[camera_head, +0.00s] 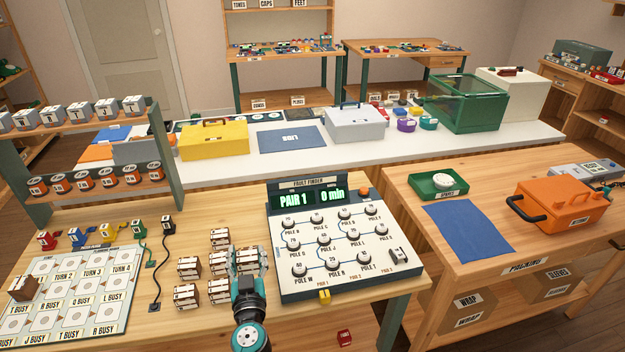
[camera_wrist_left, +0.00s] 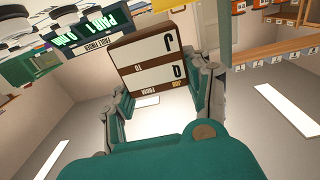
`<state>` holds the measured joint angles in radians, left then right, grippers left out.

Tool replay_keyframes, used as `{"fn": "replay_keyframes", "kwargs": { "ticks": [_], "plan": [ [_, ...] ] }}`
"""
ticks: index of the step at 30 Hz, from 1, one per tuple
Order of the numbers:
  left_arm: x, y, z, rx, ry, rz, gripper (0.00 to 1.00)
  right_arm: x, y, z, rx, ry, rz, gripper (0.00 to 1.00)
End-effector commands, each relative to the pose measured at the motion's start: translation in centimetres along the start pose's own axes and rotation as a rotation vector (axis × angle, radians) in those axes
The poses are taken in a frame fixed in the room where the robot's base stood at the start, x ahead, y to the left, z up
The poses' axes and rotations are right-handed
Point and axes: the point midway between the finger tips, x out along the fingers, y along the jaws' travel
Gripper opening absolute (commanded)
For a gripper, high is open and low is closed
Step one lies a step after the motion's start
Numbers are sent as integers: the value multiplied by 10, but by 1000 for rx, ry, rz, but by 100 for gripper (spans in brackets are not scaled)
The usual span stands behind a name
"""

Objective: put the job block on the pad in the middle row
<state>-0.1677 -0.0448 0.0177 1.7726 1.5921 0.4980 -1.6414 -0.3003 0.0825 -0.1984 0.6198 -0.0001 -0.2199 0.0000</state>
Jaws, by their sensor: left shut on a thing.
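A brown-and-white job block (camera_wrist_left: 152,62) with upside-down lettering, including a J, sits between the fingers of my left gripper (camera_wrist_left: 163,98) in the left wrist view. In the head view my left gripper (camera_head: 248,278) is at the front middle of the near table, beside several similar blocks (camera_head: 188,268). The held block is partly hidden among them there. The white pad board (camera_head: 130,262) lies at the left, its printed pads in rows marked TURN and BUSY. A brown block (camera_head: 22,288) sits at its left edge. My right gripper is not in view.
The fault finder console (camera_head: 345,270), reading PAIR 1, stands right of my left gripper. Coloured plugs (camera_head: 77,237) stand behind the board.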

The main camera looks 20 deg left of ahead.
Motion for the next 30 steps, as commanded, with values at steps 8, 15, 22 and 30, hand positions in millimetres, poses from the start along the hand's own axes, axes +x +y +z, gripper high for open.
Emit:
{"fn": "replay_keyframes", "kwargs": {
  "ticks": [8, 15, 22, 30],
  "plan": [
    [-25, 0, -17, 2, 2, 71, 17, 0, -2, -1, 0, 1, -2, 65],
    [-118, 23, -57, 7, -3, 328, 17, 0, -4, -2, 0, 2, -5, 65],
    [-185, 39, -83, 2, -3, 494, 17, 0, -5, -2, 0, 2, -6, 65],
    [-196, 41, -88, 0, 1, 523, 17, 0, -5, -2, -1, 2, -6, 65]
  ]
}}
